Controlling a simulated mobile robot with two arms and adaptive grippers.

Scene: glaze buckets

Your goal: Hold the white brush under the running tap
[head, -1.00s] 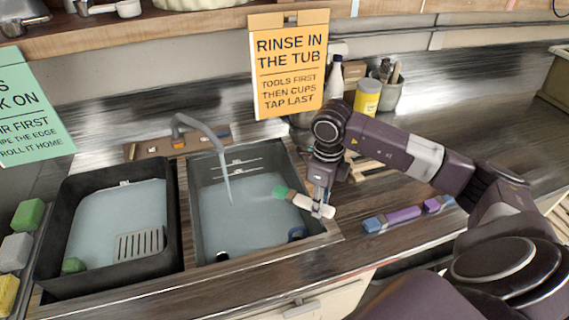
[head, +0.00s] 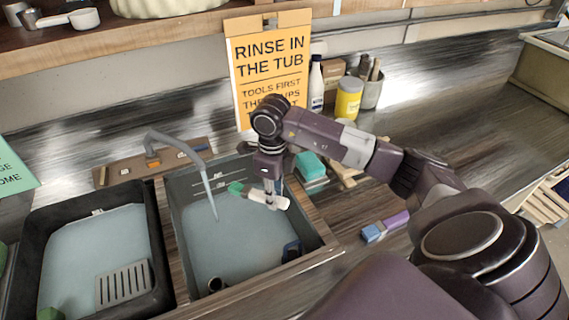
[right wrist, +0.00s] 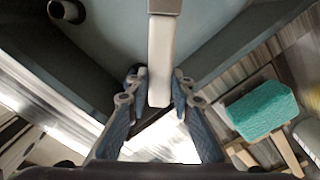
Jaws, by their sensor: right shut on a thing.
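The white brush (head: 268,197) has a white handle and a green head. My right gripper (head: 271,196) is shut on its handle and holds it above the right basin (head: 322,252). The green head points left toward the water stream and is apart from it. In the right wrist view the white handle (right wrist: 160,60) runs between the two fingers of my right gripper (right wrist: 158,90). The tap (head: 172,140) arches over the right basin, and its water stream (head: 212,195) falls into the water left of the brush. My left gripper is not in view.
A black tub (head: 165,270) with water and a grey grate (head: 123,284) stands left of the basin.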

